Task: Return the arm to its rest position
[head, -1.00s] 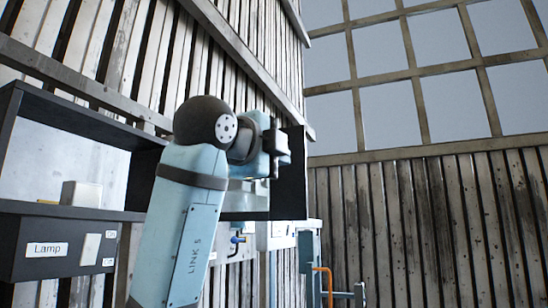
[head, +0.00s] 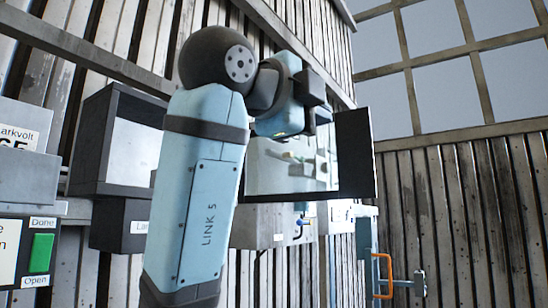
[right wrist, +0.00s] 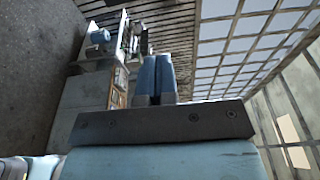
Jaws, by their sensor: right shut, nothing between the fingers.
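My right arm is raised in front of the wall, bent at its dark round joint. My right gripper (head: 316,101) is at the arm's upper end in the head view, seen from behind and partly hidden by the wrist. In the right wrist view its two blue fingers (right wrist: 154,66) lie side by side, shut, with nothing held between them. The gripper appears clear of the fixtures in that view. My left gripper is in neither view.
An orange handle (head: 383,275) is lower right. A blue machine (right wrist: 100,37) shows in the wrist view.

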